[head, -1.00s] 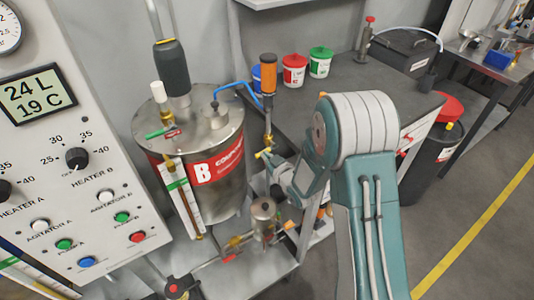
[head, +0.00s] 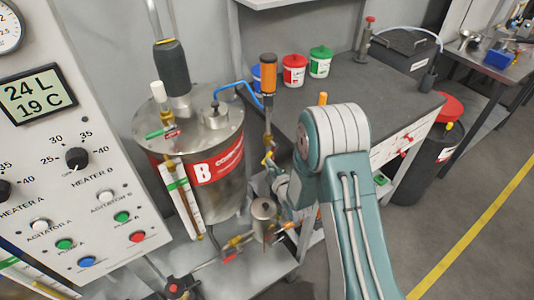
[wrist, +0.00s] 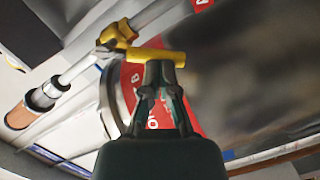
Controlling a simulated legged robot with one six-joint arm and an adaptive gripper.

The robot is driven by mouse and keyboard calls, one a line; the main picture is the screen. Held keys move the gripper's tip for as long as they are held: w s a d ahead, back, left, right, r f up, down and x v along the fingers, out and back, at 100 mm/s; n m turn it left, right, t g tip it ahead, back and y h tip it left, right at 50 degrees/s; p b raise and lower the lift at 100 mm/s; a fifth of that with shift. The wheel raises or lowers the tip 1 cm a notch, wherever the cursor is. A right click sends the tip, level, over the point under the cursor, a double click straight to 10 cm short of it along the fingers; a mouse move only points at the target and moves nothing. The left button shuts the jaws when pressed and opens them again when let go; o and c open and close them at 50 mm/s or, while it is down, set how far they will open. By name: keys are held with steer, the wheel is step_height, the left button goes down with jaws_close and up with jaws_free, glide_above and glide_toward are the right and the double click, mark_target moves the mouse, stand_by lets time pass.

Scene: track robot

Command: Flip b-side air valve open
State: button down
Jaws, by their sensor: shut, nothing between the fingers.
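The air valve is on the thin pipe beside tank B; its yellow handle (head: 267,160) shows small in the head view. In the wrist view the yellow handle (wrist: 158,57) is a short bar angled away from the pipe. My gripper (wrist: 165,66) is shut and empty, with its fingertips right at the bar's lower edge. I cannot tell whether they touch it. In the head view my gripper (head: 279,178) is small beside the pipe, and its fingers are hard to make out.
Tank B (head: 222,195) stands left of the pipe, with a blue hose (head: 232,87) above. An orange-topped fitting (head: 268,73) caps the pipe. A metal cup-shaped part (head: 264,214) is below. The bench (head: 370,95) stands behind my arm. Open floor lies to the right.

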steer(key=n, duration=0.1)
steer(key=d+f+n, duration=0.1)
steer(key=n, duration=0.1)
steer(key=shift+w+d+f+t, duration=0.1)
steer(key=shift+w+f+t, duration=0.05)
steer(key=shift+w+t, duration=0.25)
steer(key=shift+w+d, duration=0.1)
steer(key=shift+d, duration=0.05)
stand_by(0.6)
stand_by(0.3)
